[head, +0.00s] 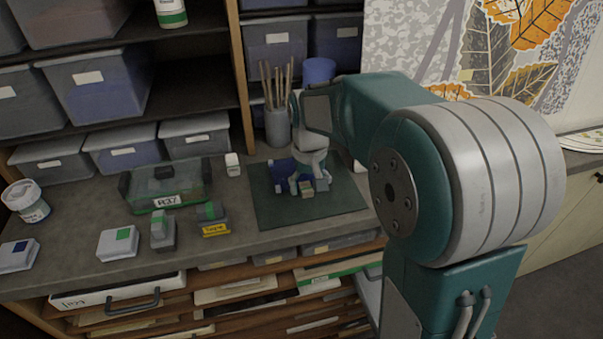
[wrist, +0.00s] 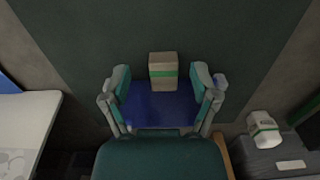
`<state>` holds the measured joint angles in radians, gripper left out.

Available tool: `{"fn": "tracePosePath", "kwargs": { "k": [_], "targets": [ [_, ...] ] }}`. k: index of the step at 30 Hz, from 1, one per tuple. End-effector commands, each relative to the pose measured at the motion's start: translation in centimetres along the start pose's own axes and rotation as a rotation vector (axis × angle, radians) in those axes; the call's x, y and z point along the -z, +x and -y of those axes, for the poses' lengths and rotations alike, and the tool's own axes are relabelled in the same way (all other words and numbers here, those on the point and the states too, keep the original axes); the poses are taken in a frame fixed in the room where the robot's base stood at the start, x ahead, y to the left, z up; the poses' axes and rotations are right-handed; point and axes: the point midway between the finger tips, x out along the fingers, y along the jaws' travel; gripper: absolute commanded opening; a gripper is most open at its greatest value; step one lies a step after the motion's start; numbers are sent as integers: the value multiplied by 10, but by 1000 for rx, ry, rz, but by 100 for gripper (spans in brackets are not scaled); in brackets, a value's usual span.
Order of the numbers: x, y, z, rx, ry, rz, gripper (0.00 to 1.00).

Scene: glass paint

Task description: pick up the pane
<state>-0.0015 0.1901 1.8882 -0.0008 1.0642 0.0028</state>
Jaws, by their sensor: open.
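The pane (wrist: 158,110) is a dark blue sheet in the wrist view, lying over the green mat; part of its blue also shows in the head view (head: 277,172), beside my gripper (head: 306,184). I cannot tell whether the fingers touch the pane. My gripper's palm hides the pane's near part.
The green mat (head: 258,210) lies on the grey bench. A cup of brushes (head: 277,128) stands behind my gripper. A green-tinted box labelled R37 (head: 166,187), small blocks and a white jar (head: 27,202) stand to the left. Shelves with bins rise behind.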

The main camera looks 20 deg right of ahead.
Motion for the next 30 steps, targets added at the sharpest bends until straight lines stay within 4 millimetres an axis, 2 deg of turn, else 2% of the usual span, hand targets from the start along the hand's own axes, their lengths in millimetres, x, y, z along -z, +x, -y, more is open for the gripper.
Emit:
{"fn": "tracePosePath", "kwargs": {
  "k": [3,9,10,11,12,14,15,26,30],
  "targets": [
    [0,8,0,0,-1,0,77],
    [0,8,-1,1,-1,-1,77],
    [0,8,-2,2,-1,-1,68],
    [0,8,-2,2,-1,-1,55],
    [0,8,-2,2,-1,-1,37],
    [0,8,-2,2,-1,-1,10],
    [0,8,-2,2,-1,-1,0],
    [0,7,0,1,-1,-1,0],
    [1,0,0,1,-1,-3,0]
  ]
}}
